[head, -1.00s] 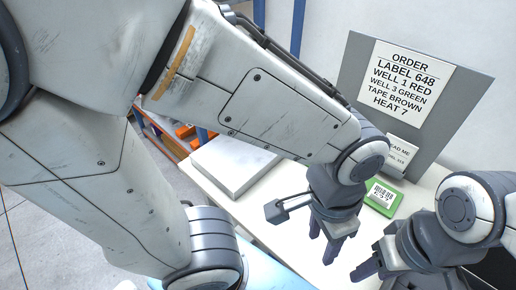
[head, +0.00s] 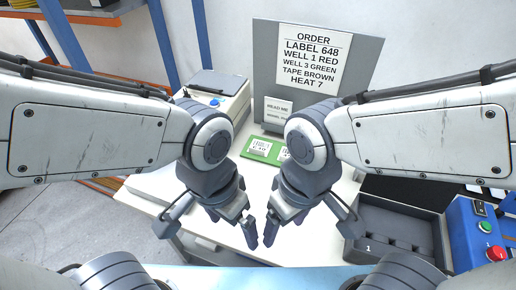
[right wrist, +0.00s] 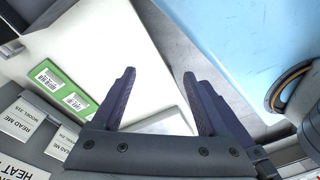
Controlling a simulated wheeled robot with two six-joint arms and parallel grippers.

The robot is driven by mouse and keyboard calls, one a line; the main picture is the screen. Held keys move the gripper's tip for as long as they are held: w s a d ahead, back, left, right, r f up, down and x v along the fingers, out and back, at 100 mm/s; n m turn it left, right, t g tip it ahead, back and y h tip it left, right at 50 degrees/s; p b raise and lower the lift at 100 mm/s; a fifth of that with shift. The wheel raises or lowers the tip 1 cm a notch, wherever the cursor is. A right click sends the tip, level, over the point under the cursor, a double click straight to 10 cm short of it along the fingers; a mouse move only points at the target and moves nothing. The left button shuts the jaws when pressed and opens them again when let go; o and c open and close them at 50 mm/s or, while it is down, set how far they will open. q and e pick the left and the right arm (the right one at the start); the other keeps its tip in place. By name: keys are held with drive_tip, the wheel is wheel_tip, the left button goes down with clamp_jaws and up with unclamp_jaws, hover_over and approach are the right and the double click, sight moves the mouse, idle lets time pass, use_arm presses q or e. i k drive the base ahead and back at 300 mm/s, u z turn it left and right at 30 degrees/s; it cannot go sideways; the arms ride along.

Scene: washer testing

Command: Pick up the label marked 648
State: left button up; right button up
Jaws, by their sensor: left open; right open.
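Two white barcode labels lie on a green holder (head: 245,155) on the table below the order board. The left label (head: 260,146) shows clearly; the right label (head: 284,153) is partly hidden by my right arm. In the right wrist view both labels show, one label (right wrist: 47,77) and the other (right wrist: 75,101), on the green holder (right wrist: 60,88). Their numbers are too small to read. My left gripper (head: 232,223) is open and empty, in front of the holder. My right gripper (head: 285,222) is open and empty beside it; it also shows in the right wrist view (right wrist: 160,74).
The order board (head: 312,62) reads label 648. A small read-me card (head: 278,110) stands below it. A device with a blue button (head: 214,101) is at the back left. A dark tray (head: 397,232) and a blue control box (head: 484,235) are at right.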

sight(260, 147)
drive_tip(key=u, duration=1)
drive_tip(key=k, duration=1.3)
drive_tip(key=u, duration=1)
drive_tip(key=i, duration=0.9)
drive_tip(key=z, duration=0.9)
drive_tip(key=i, duration=1.35)
drive_tip(key=z, duration=0.7)
